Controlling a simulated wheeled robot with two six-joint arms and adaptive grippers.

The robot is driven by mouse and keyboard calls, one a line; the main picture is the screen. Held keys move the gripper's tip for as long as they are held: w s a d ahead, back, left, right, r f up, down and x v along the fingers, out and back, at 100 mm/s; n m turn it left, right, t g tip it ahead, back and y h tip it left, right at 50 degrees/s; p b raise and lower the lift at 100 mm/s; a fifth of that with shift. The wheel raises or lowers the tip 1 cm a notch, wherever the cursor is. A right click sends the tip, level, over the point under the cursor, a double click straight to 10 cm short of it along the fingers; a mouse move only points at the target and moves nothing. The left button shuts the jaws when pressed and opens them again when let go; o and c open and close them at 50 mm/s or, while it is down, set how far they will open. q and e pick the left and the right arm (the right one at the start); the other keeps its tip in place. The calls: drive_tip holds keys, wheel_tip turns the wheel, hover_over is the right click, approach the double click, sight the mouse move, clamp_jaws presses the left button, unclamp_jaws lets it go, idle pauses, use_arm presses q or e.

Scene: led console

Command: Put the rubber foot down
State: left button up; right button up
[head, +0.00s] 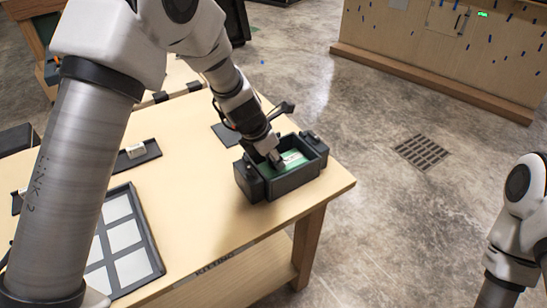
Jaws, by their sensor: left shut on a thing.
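My left gripper (275,158) points down into a dark open box (287,184) near the right end of the wooden table. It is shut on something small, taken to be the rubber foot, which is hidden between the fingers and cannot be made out. A green board with a pale mark (292,158) lies inside the box, just beside the fingertips. I cannot tell whether the held thing touches the board. My right arm shows at the right edge, but its gripper is out of view.
A dark tray with pale square compartments (125,236) lies at the table's front left. Bare wooden table (190,190) lies between these and the box. The table's right edge is close to the box.

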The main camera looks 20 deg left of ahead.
use_arm(q)
drive_tip(key=o, duration=1)
drive_tip(key=shift+w+f, duration=0.2)
drive_tip(key=shift+s+r, duration=0.1)
drive_tip(key=shift+r+p, duration=0.3)
drive_tip(key=shift+r, duration=0.05)
drive_tip(key=p+v, duration=0.3)
drive_tip(key=v, duration=0.8)
drive_tip(key=shift+s+r, duration=0.1)
drive_tip(key=shift+r, duration=0.15)
